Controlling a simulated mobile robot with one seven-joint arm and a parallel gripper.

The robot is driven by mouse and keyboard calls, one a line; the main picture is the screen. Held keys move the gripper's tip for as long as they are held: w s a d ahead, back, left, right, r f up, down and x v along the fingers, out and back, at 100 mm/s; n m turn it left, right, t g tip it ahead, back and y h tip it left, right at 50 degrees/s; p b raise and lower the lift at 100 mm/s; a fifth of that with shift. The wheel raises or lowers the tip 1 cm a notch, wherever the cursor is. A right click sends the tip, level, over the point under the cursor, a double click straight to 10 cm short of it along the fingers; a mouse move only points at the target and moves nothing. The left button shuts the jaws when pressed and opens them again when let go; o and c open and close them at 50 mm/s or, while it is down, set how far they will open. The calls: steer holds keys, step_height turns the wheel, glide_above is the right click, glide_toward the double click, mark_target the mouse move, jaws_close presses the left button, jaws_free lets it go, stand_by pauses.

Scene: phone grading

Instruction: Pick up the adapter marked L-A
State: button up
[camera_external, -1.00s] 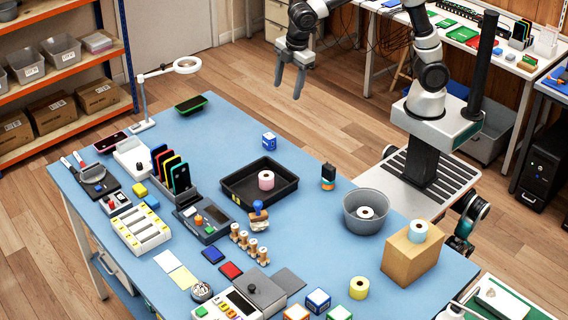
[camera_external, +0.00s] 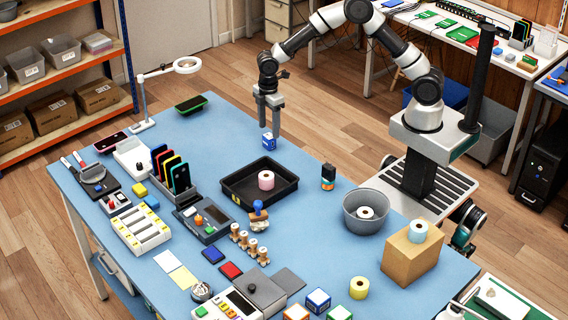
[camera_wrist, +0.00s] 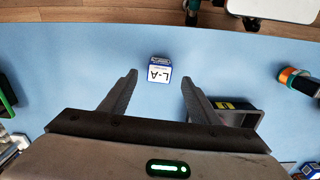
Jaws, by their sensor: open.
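The adapter marked L-A is a small blue and white block (camera_external: 268,141) on the blue table near its far edge. In the wrist view the adapter (camera_wrist: 159,72) shows its white face with the black letters L-A, upside down. My gripper (camera_external: 269,121) hangs over the adapter in the external view, fingers pointing down. In the wrist view my gripper (camera_wrist: 158,82) is open and empty, its two fingers apart on either side of the adapter's line. The adapter lies just beyond the fingertips there, not touched as far as I can see.
A black tray (camera_external: 287,196) with a pink roll (camera_external: 266,180) stands in front of the adapter. A dark device with a green edge (camera_external: 190,104) lies to the left. The table around the adapter is clear.

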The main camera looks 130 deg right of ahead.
mark_target(269, 136)
steer(key=shift+f+b, duration=0.4)
steer(key=shift+f, duration=2.7)
steer(key=shift+c, duration=0.4)
steer(key=c, duration=1.1)
